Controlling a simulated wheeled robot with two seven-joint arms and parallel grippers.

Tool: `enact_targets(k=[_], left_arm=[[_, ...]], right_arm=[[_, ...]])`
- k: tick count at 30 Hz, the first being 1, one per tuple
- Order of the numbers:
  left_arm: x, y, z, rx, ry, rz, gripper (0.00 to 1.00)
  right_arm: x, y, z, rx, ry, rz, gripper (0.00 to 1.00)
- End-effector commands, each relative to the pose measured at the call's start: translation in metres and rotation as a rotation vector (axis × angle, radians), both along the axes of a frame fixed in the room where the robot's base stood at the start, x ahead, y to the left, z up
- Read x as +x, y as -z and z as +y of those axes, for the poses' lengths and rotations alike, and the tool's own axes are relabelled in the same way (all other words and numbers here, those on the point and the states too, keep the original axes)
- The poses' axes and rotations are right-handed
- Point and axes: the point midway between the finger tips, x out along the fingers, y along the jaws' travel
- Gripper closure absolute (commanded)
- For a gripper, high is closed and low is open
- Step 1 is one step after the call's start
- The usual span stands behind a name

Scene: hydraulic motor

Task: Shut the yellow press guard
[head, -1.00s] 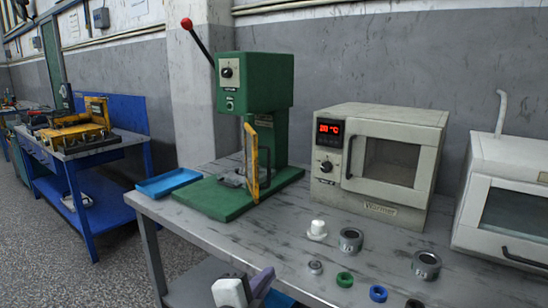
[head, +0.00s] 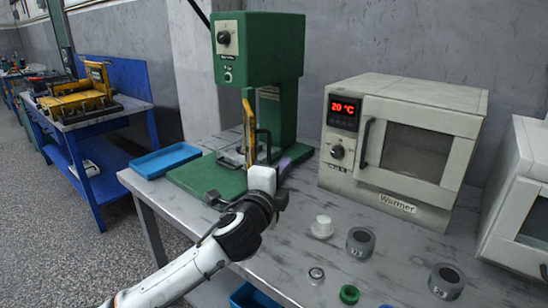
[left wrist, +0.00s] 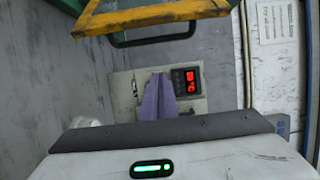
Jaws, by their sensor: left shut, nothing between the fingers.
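The yellow press guard (head: 249,122) stands swung out from the green press (head: 258,60), seen nearly edge-on, with a dark handle (head: 268,143) on its right side. My left gripper (head: 284,167) is shut and empty, just below and right of the guard, above the right part of the press base (head: 205,178). In the left wrist view the guard's yellow frame (left wrist: 150,18) crosses the top with its dark handle beneath, apart from my shut purple fingers (left wrist: 159,98). My gripper body hides part of the press base. My right gripper is not in view.
The warmer (head: 425,105) stands right of the press. A white cup-like part (head: 322,227) and several rings lie on the bench in front of it. A blue tray (head: 165,160) lies left of the press. Another blue workbench (head: 100,118) stands far left.

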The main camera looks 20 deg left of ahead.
Motion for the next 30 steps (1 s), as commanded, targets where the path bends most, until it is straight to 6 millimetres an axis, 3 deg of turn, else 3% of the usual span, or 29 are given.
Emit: enact_targets(k=[8,12,16,30], left_arm=[[0.052,-0.001,-0.001,-0.001,0.000,-0.001,1.00],[0.043,-0.001,0.023,0.001,-0.002,0.000,1.00],[0.039,0.000,0.033,0.000,0.000,0.001,1.00],[0.037,0.000,0.038,-0.001,0.001,0.000,1.00]], right_arm=[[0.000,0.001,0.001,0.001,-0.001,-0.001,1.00],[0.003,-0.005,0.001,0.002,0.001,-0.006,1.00],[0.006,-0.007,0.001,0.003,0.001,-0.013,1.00],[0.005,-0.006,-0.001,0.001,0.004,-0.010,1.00]])
